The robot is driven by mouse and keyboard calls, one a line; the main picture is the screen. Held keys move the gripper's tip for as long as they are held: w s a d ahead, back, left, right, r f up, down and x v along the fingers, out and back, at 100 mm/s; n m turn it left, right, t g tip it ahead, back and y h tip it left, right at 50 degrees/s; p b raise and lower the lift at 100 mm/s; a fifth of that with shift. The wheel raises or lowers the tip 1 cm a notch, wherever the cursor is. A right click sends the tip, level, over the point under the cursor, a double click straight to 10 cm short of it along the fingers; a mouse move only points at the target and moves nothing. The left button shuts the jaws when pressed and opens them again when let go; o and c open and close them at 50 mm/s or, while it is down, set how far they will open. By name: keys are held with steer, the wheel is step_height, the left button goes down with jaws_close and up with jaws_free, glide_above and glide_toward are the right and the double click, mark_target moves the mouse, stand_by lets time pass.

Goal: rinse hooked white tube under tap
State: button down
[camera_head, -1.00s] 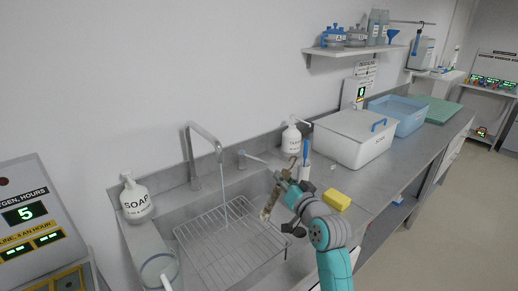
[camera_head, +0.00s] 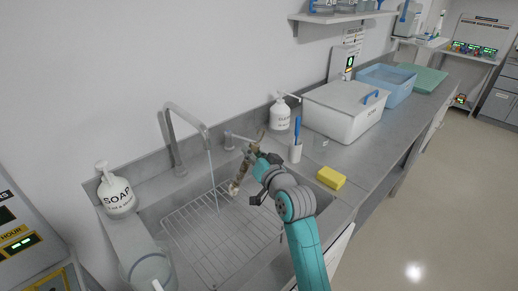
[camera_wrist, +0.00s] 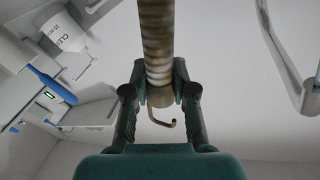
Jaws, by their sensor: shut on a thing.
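My gripper (camera_head: 251,163) is shut on the hooked white tube (camera_head: 238,182), which carries brown stains. The tube is tilted, with its lower end over the sink rack and its thin hook at the top. In the wrist view the tube (camera_wrist: 156,40) runs up between the fingers of my gripper (camera_wrist: 160,92), and the hook (camera_wrist: 170,123) shows below them. The tap (camera_head: 178,125) arches over the sink, and a thin stream of water (camera_head: 212,170) falls from it. The tube appears to the right of the stream, apart from it.
A wire rack (camera_head: 205,238) lies in the sink. A soap bottle (camera_head: 117,193) stands left; a second pump bottle (camera_head: 279,114), a holder with a blue-handled brush (camera_head: 296,150) and a yellow sponge (camera_head: 331,178) are right. A lidded white box (camera_head: 345,115) stands beyond.

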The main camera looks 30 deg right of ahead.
steer(key=a+f, duration=0.2)
steer(key=a, duration=0.8)
steer(key=shift+s, duration=0.4)
steer(key=shift+w+d, duration=0.1)
steer(key=shift+w, duration=0.05)
stand_by(0.5)
steer(key=shift+w+d, duration=0.25)
steer(key=shift+w, duration=0.1)
steer(key=shift+s+a, duration=0.1)
steer(key=shift+s, duration=0.05)
steer(key=shift+s+a, duration=0.25)
steer(key=shift+s, duration=0.1)
steer(key=shift+s+d, duration=0.1)
stand_by(0.3)
